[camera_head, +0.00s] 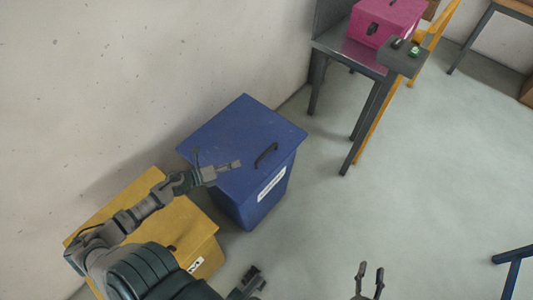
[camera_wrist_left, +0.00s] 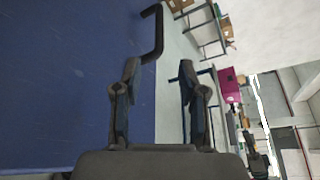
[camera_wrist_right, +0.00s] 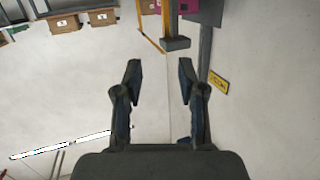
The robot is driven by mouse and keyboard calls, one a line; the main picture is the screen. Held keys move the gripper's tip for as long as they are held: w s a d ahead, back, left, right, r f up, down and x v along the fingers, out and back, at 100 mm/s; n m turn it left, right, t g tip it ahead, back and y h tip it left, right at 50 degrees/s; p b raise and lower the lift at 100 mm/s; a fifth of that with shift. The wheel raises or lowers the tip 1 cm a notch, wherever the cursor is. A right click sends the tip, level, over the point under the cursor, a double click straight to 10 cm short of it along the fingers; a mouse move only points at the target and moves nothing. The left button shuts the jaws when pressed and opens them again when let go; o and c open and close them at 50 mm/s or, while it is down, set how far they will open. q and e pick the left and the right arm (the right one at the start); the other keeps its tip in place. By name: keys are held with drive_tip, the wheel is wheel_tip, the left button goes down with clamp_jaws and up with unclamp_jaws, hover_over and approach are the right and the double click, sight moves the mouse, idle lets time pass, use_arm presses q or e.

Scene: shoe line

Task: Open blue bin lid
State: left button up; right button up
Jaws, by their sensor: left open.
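The blue bin (camera_head: 250,205) stands against the wall with its flat blue lid (camera_head: 240,125) closed. A dark bar handle (camera_head: 266,154) sits on the lid near its right front edge. My left gripper (camera_head: 237,164) is over the lid, left of the handle, open and empty. In the left wrist view, the handle (camera_wrist_left: 155,30) is just beyond the fingertips of my left gripper (camera_wrist_left: 158,68), apart from them. The lid surface (camera_wrist_left: 60,80) fills the left side there. My right gripper (camera_head: 371,268) is away from the bin, over the floor; its fingers (camera_wrist_right: 160,70) are open and empty.
A yellow bin (camera_head: 130,205) stands left of the blue bin, partly behind my left arm. A grey metal table (camera_head: 345,52) with a pink box (camera_head: 385,20) is at the upper right. A blue frame (camera_head: 513,257) is at the right edge. The floor between is clear.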

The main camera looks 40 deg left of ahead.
use_arm(q)
drive_tip(key=b, duration=0.2)
approach(265, 152)
drive_tip(key=w+f, duration=0.1)
drive_tip(key=w+d+f, duration=0.1)
drive_tip(key=w, duration=0.1)
drive_tip(key=shift+w+d, duration=0.1)
drive_tip(key=shift+w, duration=0.05)
drive_tip(key=b+x, duration=0.1)
drive_tip(key=x, duration=0.5)
drive_tip(key=shift+d+r, duration=0.2)
drive_tip(key=shift+w+f, duration=0.1)
drive_tip(key=shift+w, duration=0.1)
use_arm(e)
wheel_tip(265, 152, up, 7)
drive_tip(key=a+t+y, duration=0.1)
drive_tip(key=t, duration=0.5)
drive_tip(key=shift+s+r, duration=0.15)
drive_tip(key=shift+s, duration=0.1)
drive_tip(key=shift+a, duration=0.1)
use_arm(q)
drive_tip(key=shift+c, duration=0.4)
drive_tip(key=c, duration=0.4)
drive_tip(key=shift+d, duration=0.1)
clamp_jaws()
